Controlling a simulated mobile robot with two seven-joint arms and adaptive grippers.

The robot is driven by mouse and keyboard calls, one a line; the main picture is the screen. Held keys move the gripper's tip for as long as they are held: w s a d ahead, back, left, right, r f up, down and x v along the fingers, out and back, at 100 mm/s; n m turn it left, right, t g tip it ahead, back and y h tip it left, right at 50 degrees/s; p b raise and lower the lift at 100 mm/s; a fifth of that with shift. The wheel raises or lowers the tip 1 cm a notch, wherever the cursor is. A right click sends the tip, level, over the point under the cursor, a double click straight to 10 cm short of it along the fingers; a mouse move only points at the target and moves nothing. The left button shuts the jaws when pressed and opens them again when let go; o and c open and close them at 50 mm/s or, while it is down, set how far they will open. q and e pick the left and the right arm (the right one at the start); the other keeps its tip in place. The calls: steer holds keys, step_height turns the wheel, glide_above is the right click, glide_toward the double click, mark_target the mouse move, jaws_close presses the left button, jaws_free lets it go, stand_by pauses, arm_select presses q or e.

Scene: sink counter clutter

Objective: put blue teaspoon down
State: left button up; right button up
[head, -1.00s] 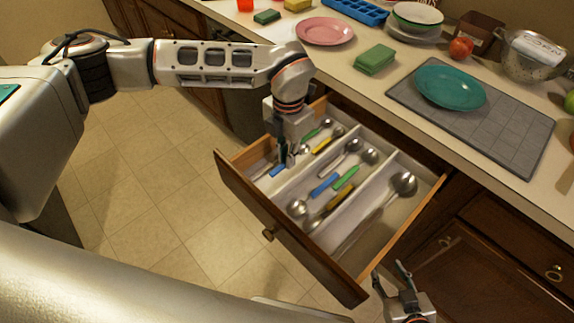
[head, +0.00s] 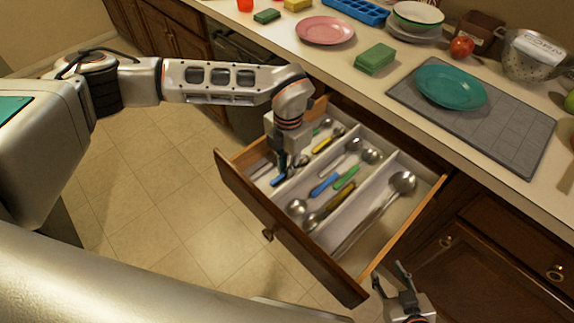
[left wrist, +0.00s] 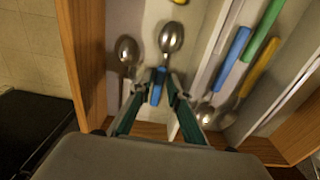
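The blue teaspoon, with a blue handle (head: 277,181) and a metal bowl, is in the left part of the open drawer. In the left wrist view its bowl (left wrist: 171,37) points away from me and its blue handle lies between the fingertips. My left gripper (head: 291,166) points down into the drawer; in the left wrist view its fingers (left wrist: 159,82) close in on both sides of the handle. Whether the spoon touches the tray floor is not clear. My right gripper (head: 390,275) is open and empty beside the drawer's front right corner.
The drawer (head: 290,247) holds a white divided tray (head: 361,189) with several spoons, including blue-, green- and yellow-handled ones. Another spoon (left wrist: 127,50) lies left of the held one. The counter above carries a teal plate (head: 451,87), a green sponge (head: 375,58) and a pink plate (head: 325,31).

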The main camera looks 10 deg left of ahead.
arm_select(q)
step_height(320, 180, up, 12)
steer(key=shift+r, duration=0.2)
stand_by(0.4)
stand_by(0.5)
